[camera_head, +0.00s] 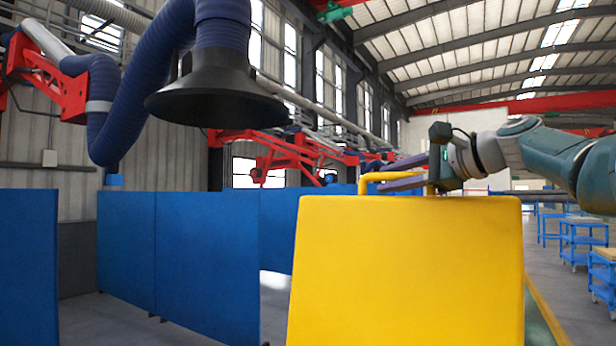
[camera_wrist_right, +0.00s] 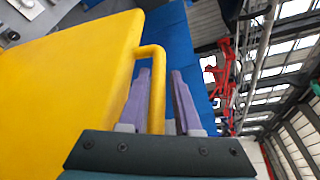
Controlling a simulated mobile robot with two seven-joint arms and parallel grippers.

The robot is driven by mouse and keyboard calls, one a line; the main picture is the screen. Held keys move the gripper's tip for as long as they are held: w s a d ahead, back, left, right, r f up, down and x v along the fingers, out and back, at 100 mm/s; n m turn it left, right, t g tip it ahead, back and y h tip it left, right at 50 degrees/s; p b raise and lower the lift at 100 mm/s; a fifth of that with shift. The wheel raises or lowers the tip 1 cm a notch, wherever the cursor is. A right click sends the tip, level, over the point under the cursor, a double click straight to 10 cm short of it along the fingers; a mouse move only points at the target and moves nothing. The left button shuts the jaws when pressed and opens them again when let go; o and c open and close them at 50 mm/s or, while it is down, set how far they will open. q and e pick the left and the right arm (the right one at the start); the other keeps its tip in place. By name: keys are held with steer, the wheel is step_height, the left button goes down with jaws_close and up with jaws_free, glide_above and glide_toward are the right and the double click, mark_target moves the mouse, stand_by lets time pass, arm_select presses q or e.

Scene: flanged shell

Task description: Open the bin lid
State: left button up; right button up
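The yellow bin lid (camera_head: 405,270) is a broad flat panel standing steeply upright in the head view. It also shows in the right wrist view (camera_wrist_right: 60,85). The rest of the bin cannot be made out. A yellow bent-bar handle (camera_head: 372,176) sticks up from the lid's top edge and also shows in the wrist view (camera_wrist_right: 157,90). My right gripper (camera_head: 388,179) is at the handle, reaching in from the right. In the wrist view its two purple fingers (camera_wrist_right: 160,98) are apart, one on each side of the bar, with a gap on the right side. My left gripper is out of view.
Blue partition panels (camera_head: 205,255) stand behind and left of the lid. A black extraction hood (camera_head: 217,90) on a blue hose hangs at upper left. Blue carts (camera_head: 582,243) stand far right. Grey floor is open at right.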

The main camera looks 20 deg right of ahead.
steer(key=shift+s+d+f+b, duration=0.15)
steer(key=shift+s+b, duration=0.1)
steer(key=shift+b, duration=0.1)
steer(key=b+v, duration=0.7)
steer(key=v, duration=0.1)
steer(key=shift+s, duration=0.15)
steer(key=shift+s+d+r+b, duration=0.1)
steer(key=shift+s+r+b, duration=0.15)
steer(key=shift+s+b, duration=0.2)
